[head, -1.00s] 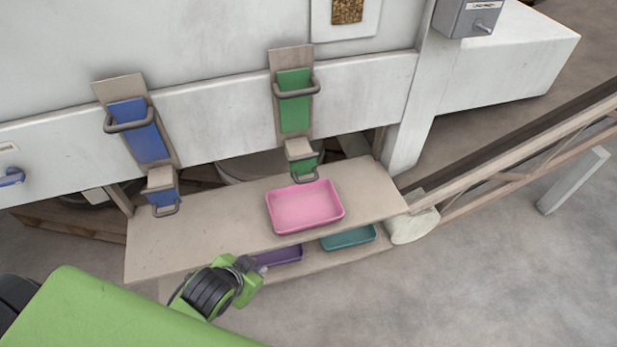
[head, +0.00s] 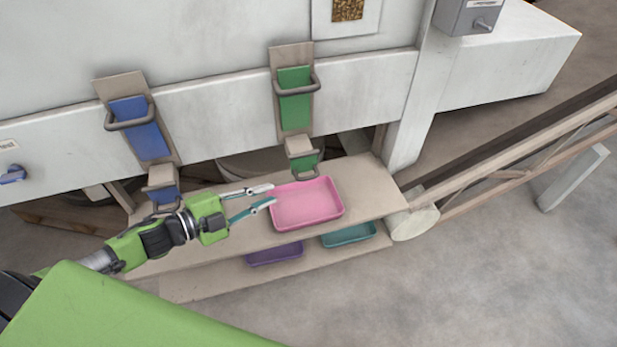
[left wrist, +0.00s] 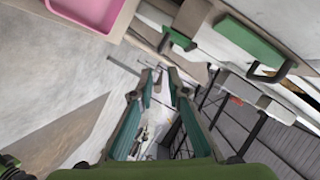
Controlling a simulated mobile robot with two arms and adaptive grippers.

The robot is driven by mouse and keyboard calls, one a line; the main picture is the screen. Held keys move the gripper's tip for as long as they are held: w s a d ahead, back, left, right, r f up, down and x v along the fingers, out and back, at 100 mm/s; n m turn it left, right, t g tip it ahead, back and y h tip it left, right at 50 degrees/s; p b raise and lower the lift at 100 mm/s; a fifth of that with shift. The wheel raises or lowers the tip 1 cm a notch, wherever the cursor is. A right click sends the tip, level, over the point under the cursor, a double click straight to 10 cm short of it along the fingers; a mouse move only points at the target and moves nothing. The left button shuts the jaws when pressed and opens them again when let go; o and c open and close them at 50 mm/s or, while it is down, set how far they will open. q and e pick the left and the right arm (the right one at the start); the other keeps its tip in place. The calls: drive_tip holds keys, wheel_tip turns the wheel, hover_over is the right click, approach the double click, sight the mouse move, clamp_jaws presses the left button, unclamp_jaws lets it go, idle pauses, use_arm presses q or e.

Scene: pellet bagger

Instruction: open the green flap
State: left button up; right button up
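The green slide panel (head: 295,108) is on the machine's front, with a grey bar handle (head: 297,90) across its upper part. Below it, a beige spout ends in a small green flap (head: 305,163) with a grey loop handle, which hangs low over the bench. I see no clear gap at this flap. In the left wrist view the green flap (left wrist: 181,39) and the larger green panel (left wrist: 250,38) are at the top. My left gripper (head: 265,196) is open and empty, its fingers pointing right above the bench, left of and below the flap. My right gripper is not in view.
A pink tray (head: 306,204) sits on the bench (head: 225,235) under the green spout, close to my left fingertips. Purple (head: 275,254) and teal (head: 348,235) trays are on the lower shelf. A blue panel (head: 140,128) and spout are at left. A conveyor rail runs at right.

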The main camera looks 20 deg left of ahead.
sight(305, 180)
use_arm(q)
drive_tip(key=p+x, duration=0.1)
drive_tip(key=x, duration=1.2)
drive_tip(key=shift+w+d+f+p, duration=0.1)
drive_tip(key=shift+w+d+p, duration=0.1)
drive_tip(key=shift+w+p, duration=0.1)
clamp_jaws()
